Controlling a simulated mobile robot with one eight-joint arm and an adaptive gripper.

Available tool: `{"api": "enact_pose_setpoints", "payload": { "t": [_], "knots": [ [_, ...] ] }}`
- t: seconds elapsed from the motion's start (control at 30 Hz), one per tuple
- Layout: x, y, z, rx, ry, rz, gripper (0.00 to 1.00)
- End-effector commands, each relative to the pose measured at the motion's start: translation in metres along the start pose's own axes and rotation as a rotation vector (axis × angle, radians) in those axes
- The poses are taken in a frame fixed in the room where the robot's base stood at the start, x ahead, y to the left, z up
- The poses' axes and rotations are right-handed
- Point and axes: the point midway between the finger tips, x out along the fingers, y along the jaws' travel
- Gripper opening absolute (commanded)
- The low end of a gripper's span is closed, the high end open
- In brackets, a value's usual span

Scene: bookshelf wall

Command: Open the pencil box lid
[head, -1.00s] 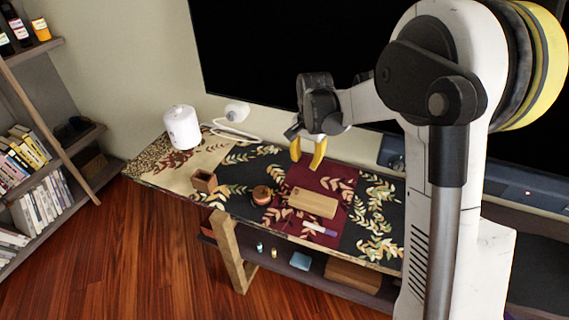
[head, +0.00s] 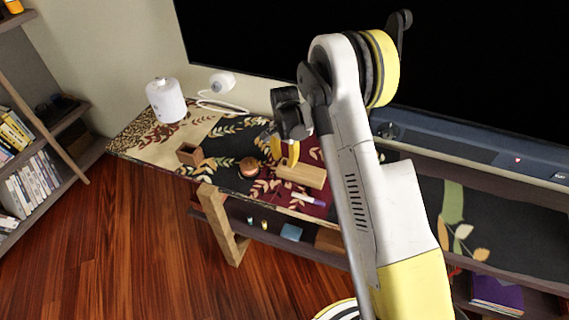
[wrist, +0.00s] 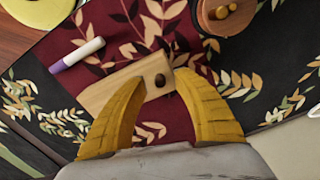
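The pencil box (head: 302,174) is a long, pale wooden block-like box lying on the burgundy patch of the table runner. In the wrist view the pencil box (wrist: 106,93) shows a small dark round knob or notch (wrist: 160,80) near one end. My gripper (head: 285,158) has yellow fingers and is above the left end of the box. In the wrist view my gripper (wrist: 160,77) is open, with its fingertips on either side of the dark spot. The fingers hide part of the box. I cannot tell whether they touch it. The lid looks closed.
A purple-and-white marker (head: 308,199) lies in front of the box. A round wooden container (head: 249,167) and a square wooden cup (head: 191,154) stand to the left. A white appliance (head: 166,100) is at the back left. A large black screen (head: 450,70) rises behind the table.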

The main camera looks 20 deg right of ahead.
Motion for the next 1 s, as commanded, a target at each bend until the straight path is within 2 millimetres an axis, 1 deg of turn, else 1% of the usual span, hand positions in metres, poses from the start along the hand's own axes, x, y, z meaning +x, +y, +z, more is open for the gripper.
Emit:
{"api": "enact_pose_setpoints", "payload": {
  "t": [0.03,0.1,0.4,0.47,0.5,0.53,0.77,0.83,0.93,1.0],
  "knots": [
    [0.006,0.000,0.000,0.000,0.000,0.000,0.36],
    [0.009,0.000,0.000,0.000,0.000,0.000,0.36],
    [0.009,0.000,0.000,0.000,0.000,0.000,0.35],
    [0.009,0.000,0.000,0.000,0.000,0.000,0.16],
    [0.009,0.000,0.000,0.000,0.000,0.000,0.04],
    [0.009,0.000,0.000,0.000,0.000,0.000,0.00],
    [0.009,0.000,0.000,0.000,0.000,0.000,0.00],
    [0.009,0.004,-0.002,0.001,0.000,0.000,0.00],
    [0.010,0.021,-0.006,0.003,0.000,0.000,0.00],
    [0.010,0.040,-0.011,0.004,0.000,0.000,0.00]
  ]
}}
